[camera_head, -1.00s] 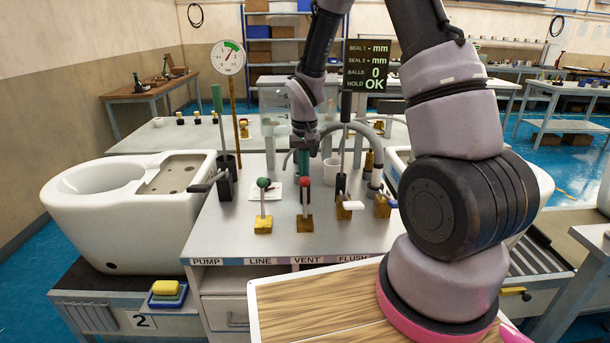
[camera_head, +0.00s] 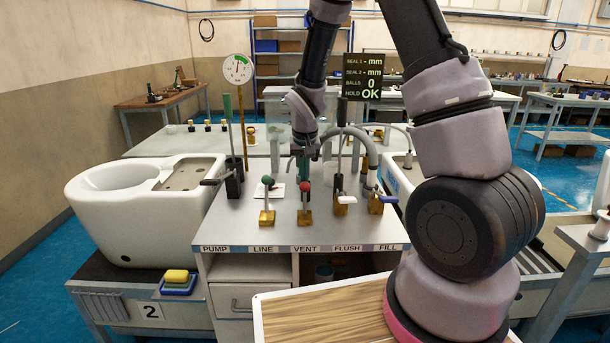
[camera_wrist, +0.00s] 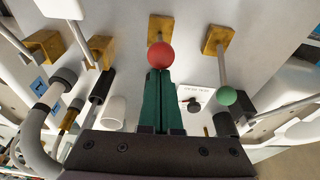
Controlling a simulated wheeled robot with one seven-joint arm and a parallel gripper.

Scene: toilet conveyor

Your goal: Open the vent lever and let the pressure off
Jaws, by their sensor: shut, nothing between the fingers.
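The vent lever (camera_head: 305,198) has a red knob and a brass base, and it stands roughly upright above the VENT label on the counter. Its red knob (camera_wrist: 160,55) also shows in the wrist view, just beyond my fingertips. My gripper (camera_head: 303,178) has green fingers, shut together and empty, just behind the red knob. In the wrist view the fingertips (camera_wrist: 160,72) meet the knob's lower edge in the picture; I cannot tell whether they touch it. The pressure gauge (camera_head: 237,68) stands at the back left with its needle near the green band.
The green-knobbed line lever (camera_head: 267,196) is just left of the vent lever. A white cup (camera_wrist: 114,112) stands near my fingers. A display (camera_head: 362,75) reads HOLD OK.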

